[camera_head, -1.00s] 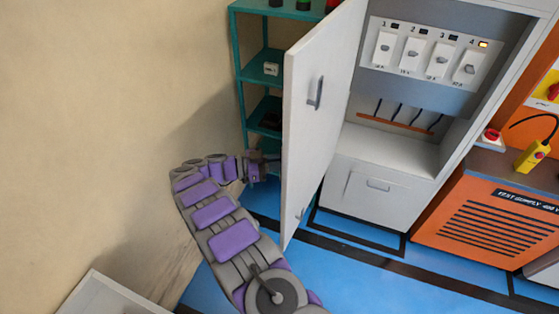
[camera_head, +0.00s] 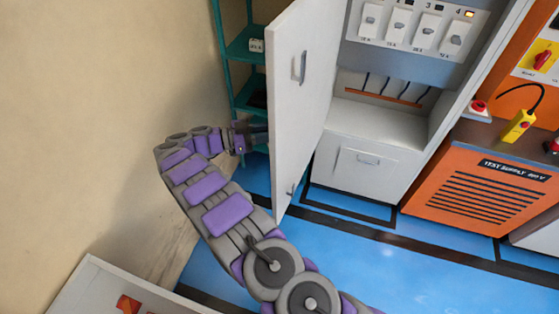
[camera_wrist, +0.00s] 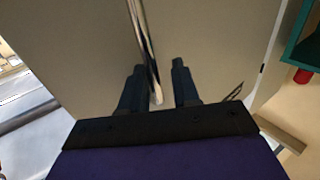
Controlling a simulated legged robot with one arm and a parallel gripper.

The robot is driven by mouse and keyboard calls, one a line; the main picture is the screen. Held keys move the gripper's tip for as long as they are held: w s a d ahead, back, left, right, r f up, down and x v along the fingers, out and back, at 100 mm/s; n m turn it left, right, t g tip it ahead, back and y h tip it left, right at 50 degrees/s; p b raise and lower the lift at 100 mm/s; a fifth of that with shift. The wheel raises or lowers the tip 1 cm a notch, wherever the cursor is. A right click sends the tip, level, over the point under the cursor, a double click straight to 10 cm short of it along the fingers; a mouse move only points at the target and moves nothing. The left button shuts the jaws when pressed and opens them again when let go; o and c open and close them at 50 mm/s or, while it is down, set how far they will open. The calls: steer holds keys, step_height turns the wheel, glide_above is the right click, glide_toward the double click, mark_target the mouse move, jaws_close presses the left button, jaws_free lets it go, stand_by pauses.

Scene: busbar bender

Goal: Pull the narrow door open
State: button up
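The narrow door (camera_head: 296,120) is a tall light-grey panel standing swung out from the left side of the grey cabinet (camera_head: 395,122). A handle (camera_head: 303,68) is on its visible face. My gripper (camera_head: 256,133) is at the left of the door, close to its free edge, with its tips near or behind that edge. In the wrist view my gripper's (camera_wrist: 158,90) two dark fingers are apart, with a thin shiny strip (camera_wrist: 145,50) running between them in front of pale panel surfaces. I cannot tell whether the fingers touch it, or whether it is an edge or a handle bar.
A green shelf rack (camera_head: 243,50) stands behind the door, beside a beige wall (camera_head: 100,100). An orange test supply unit (camera_head: 475,190) is at the right. A white tray or box (camera_head: 75,288) is at the lower left. Blue floor (camera_head: 350,250) lies open in front.

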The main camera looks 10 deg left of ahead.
steer(key=s+d+r, duration=0.1)
steer(key=s+d, duration=0.2)
steer(key=s, duration=0.4)
steer(key=s+d, duration=0.4)
steer(key=s, duration=0.3)
steer(key=shift+d+r+p, duration=0.15)
steer(key=shift+r+p, duration=0.2)
steer(key=shift+r, duration=0.05)
